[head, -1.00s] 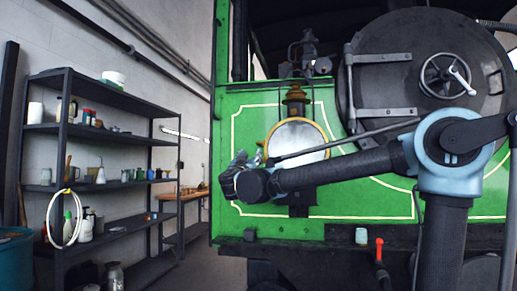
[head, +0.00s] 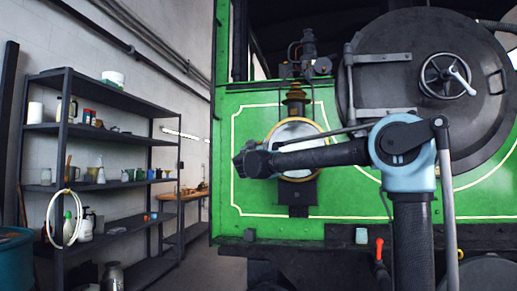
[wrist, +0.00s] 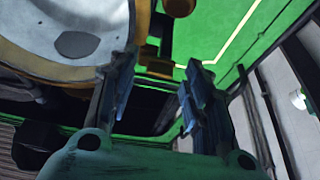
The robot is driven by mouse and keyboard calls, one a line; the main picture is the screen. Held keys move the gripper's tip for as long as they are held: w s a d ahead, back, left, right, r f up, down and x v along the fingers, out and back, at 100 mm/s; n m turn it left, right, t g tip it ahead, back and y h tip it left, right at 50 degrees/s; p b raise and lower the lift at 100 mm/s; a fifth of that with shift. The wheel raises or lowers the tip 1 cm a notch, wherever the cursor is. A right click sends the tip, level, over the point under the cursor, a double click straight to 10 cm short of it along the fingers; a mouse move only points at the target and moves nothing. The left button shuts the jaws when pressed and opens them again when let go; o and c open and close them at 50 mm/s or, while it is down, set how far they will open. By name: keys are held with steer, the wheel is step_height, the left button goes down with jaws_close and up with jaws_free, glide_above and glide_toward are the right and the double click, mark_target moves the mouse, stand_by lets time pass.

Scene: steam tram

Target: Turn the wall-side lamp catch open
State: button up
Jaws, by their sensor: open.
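The round lamp (head: 297,131) has a brass rim and a pale glass, and sits on the green front of the tram. My arm crosses in front of its middle. In the wrist view the lamp's pale face (wrist: 70,22) and rim fill the upper left. Brass and dark fittings (wrist: 158,66) stand beside the rim, just beyond my fingertips; I cannot tell which part is the catch. My gripper (wrist: 155,80) is open, its two fingers apart with nothing held between them.
A dark shelf rack (head: 100,133) with bottles and cups stands along the left wall. A round smokebox door (head: 430,75) is right of the lamp. A red-handled valve (head: 379,249) stands below the ledge.

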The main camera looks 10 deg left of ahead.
steer(key=shift+w+r, duration=0.1)
steer(key=shift+w, duration=0.15)
steer(key=c, duration=1.1)
steer(key=shift+o, duration=0.2)
steer(key=shift+n, duration=0.4)
steer(key=n+y, duration=0.2)
steer(key=n, duration=0.1)
steer(key=n+y, duration=0.1)
steer(key=shift+d+r+n, duration=0.15)
steer(key=shift+d+n, duration=0.1)
steer(key=shift+n, duration=0.15)
steer(key=n+g+y, duration=0.1)
steer(key=n, duration=0.2)
steer(key=n+g+y, duration=0.1)
steer(key=n+y, duration=0.1)
steer(key=n, duration=0.2)
steer(key=shift+d+r, duration=0.1)
steer(key=shift+r, duration=0.1)
steer(key=n+g, duration=0.1)
steer(key=n, duration=0.2)
steer(key=n+g+y, duration=0.1)
steer(key=n, duration=0.2)
steer(key=shift+r, duration=0.2)
steer(key=shift+r+n+g, duration=0.15)
steer(key=shift+n+g, duration=0.65)
steer(key=shift+n, duration=1.2)
